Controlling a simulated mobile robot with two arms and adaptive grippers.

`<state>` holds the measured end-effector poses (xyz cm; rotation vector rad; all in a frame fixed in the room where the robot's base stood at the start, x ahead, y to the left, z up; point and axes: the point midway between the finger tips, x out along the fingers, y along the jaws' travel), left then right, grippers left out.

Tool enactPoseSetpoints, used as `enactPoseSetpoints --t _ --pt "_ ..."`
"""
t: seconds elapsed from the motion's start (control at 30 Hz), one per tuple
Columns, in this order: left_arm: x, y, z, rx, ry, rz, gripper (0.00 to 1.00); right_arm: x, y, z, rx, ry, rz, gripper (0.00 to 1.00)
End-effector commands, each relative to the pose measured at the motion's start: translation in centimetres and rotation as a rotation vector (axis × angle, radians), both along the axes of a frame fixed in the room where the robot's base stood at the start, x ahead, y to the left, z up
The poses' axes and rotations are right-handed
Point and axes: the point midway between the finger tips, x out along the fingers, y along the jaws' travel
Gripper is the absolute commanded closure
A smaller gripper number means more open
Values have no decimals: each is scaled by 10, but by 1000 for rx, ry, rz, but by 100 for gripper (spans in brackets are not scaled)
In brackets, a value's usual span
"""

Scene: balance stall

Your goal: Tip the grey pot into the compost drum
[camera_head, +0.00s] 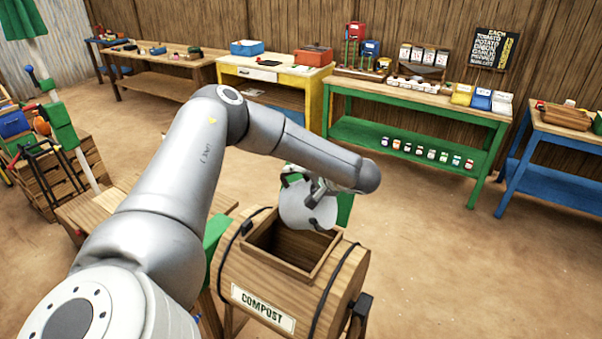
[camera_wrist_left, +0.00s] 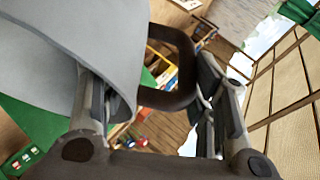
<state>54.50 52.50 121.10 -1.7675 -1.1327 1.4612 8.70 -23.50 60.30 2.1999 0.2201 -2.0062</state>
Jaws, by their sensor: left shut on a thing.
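The grey pot (camera_head: 307,207) is held by my left gripper (camera_head: 318,187) just above the open hatch of the wooden compost drum (camera_head: 240,262). The pot looks tilted over the opening; its contents do not show. In the left wrist view the pot's grey wall (camera_wrist_left: 60,50) fills the upper left. Its dark handle (camera_wrist_left: 188,65) is between the fingers of my left gripper (camera_wrist_left: 155,110). The drum's hatch has a raised wooden frame, and its inside is dark. The drum carries a "COMPOST" label on its front. My right gripper is not in view.
A wooden table (camera_head: 85,215) stands left of the drum. A green table (camera_head: 430,105) with seed packets and boxes, a yellow table (camera_head: 250,70) and a blue table (camera_head: 560,145) line the back wall. Bare floor lies between them and the drum.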

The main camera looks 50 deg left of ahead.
Motion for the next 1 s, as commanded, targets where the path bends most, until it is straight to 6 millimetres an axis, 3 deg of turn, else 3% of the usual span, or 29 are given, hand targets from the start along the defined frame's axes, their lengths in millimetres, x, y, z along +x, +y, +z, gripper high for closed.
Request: enactPoseSetpoints --t 0.8,1.0 --pt "-2 3 39 -866 -459 5 100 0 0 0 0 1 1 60" --pt "0 1 45 -978 -518 0 100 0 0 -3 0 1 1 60"
